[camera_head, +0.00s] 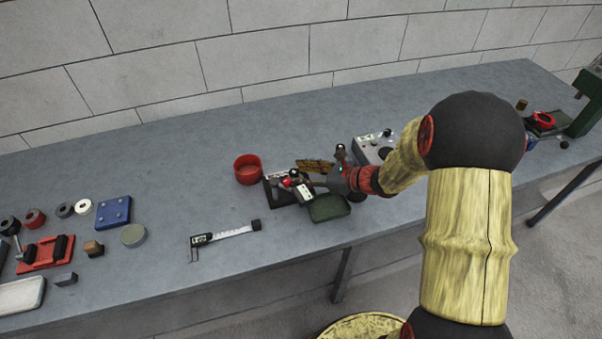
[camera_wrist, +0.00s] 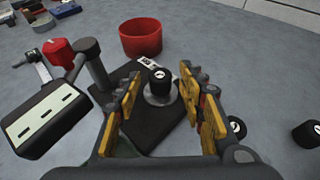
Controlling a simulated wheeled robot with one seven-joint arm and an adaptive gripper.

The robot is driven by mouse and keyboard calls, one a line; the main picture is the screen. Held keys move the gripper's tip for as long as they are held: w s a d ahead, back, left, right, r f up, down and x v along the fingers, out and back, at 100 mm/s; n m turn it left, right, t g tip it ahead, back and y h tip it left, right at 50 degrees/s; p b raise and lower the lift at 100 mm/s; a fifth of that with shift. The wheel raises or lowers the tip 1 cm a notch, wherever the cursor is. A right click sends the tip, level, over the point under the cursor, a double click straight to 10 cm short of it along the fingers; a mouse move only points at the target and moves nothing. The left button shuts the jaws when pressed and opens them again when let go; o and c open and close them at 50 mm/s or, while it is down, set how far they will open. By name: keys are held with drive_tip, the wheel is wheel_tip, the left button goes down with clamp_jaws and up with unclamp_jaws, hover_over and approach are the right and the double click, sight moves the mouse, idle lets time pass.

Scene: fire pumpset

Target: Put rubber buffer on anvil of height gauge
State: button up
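The height gauge (camera_head: 303,194) stands mid-bench in the head view, largely crowded by my gripper. In the wrist view its display box (camera_wrist: 42,122) is at left, beside a black base plate (camera_wrist: 122,82). A round grey anvil (camera_wrist: 152,98) rises from the plate. A short black rubber buffer (camera_wrist: 160,82) with a white mark on top appears to sit upright on the anvil. My gripper (camera_wrist: 166,92) is open, its yellow fingers to the left and right of the buffer with visible gaps. Its near side and underside are partly hidden.
A red bowl (camera_head: 248,169) stands beyond the gauge. Two more black buffers (camera_wrist: 237,128) (camera_wrist: 307,133) are at right in the wrist view. A green tray (camera_head: 329,207) is near the front edge.

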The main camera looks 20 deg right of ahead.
drive_tip(key=shift+s+d+r, duration=0.1)
drive_tip(key=shift+r, duration=0.1)
drive_tip(key=p+v, duration=0.4)
drive_tip(key=v, duration=0.7)
drive_tip(key=s+a+r+n+g+h, duration=0.2)
drive_tip(key=s+a+r+n+g, duration=0.4)
drive_tip(key=s+a+r+n, duration=0.45)
drive_tip(key=s+d+r+n+t+h, duration=0.2)
drive_tip(key=s+r+n+h, duration=0.5)
drive_tip(key=s+n, duration=0.4)
drive_tip(key=r+n, duration=0.1)
drive_tip(key=n, duration=0.4)
drive_tip(key=shift+d, duration=0.4)
